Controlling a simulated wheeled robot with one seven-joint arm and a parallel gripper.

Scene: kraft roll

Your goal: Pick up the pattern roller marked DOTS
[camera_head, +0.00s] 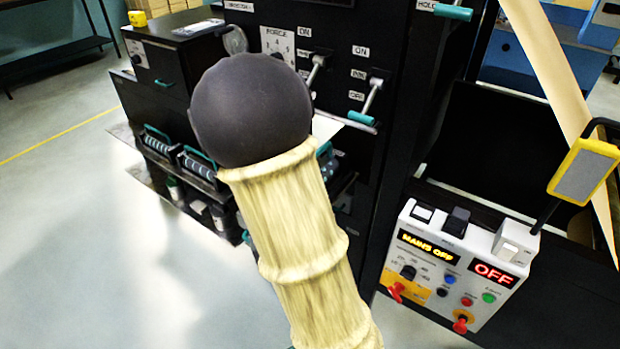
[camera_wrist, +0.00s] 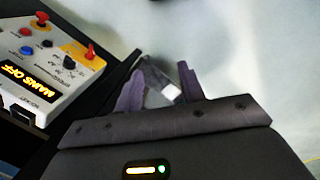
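Two dark grey pattern rollers with teal handles sit side by side in a rack on the machine's left side in the head view: a left one (camera_head: 157,143) and a right one (camera_head: 198,166). I cannot read a DOTS mark on either. My gripper (camera_wrist: 161,72) shows in the wrist view, its two purple fingers apart. A small pale, glassy-looking shape shows between or beyond them; I cannot tell what it is, and no roller is seen in the grip. In the head view my gripper is not seen, and my cream-sleeved arm covers the middle of the machine.
A white control box (camera_head: 455,262) reading MAINS OFF stands at the right; it is also at the left in the wrist view (camera_wrist: 45,60). A yellow-framed panel (camera_head: 583,170) on a dark arm rises beside it. Levers (camera_head: 371,97) stick out of the machine front. The floor at left is clear.

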